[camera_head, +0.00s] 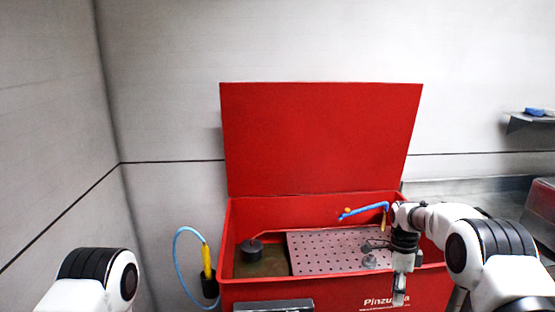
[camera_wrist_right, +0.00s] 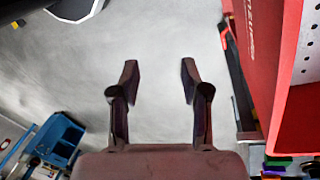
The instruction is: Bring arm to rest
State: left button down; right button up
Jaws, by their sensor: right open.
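My right arm comes in from the right in the head view. Its gripper (camera_head: 399,298) points down in front of the red parts washer (camera_head: 320,140), over the front wall's right part. In the right wrist view the two fingers of my right gripper (camera_wrist_right: 160,85) stand wide apart. Nothing is between them but grey floor below. The red wall of the washer shows to the right in that view. Only a white and black part of my left arm shows at the lower left of the head view. The left gripper is out of view.
The washer's lid stands open. Inside are a perforated grey plate (camera_head: 310,250) and a dark round object (camera_head: 252,246). A blue hose (camera_head: 362,211) bends above the plate. A yellow-handled brush (camera_head: 206,262) with a blue hose hangs at the left. A blue cart (camera_wrist_right: 58,138) stands on the floor.

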jog(key=s+a+f+n+g, duration=0.2)
jog(key=s+f+n, duration=0.1)
jog(key=s+f, duration=0.85)
jog(key=s+a+f+n+g, duration=0.1)
jog(key=s+a+f+n, duration=0.15)
jog(key=s+f, duration=0.9)
jog(key=s+a+r+n+t, duration=0.15)
jog(key=s+n, duration=0.35)
jog(key=s, duration=0.7)
jog(key=s+r+n+t, duration=0.1)
jog(key=s+r+n, duration=0.1)
jog(key=s+n, duration=0.65)
jog(key=w+n+t, duration=0.1)
jog(key=n+t, duration=0.1)
jog(key=t, duration=0.1)
jog(key=shift+w+f, duration=0.15)
jog(key=shift+w, duration=0.2)
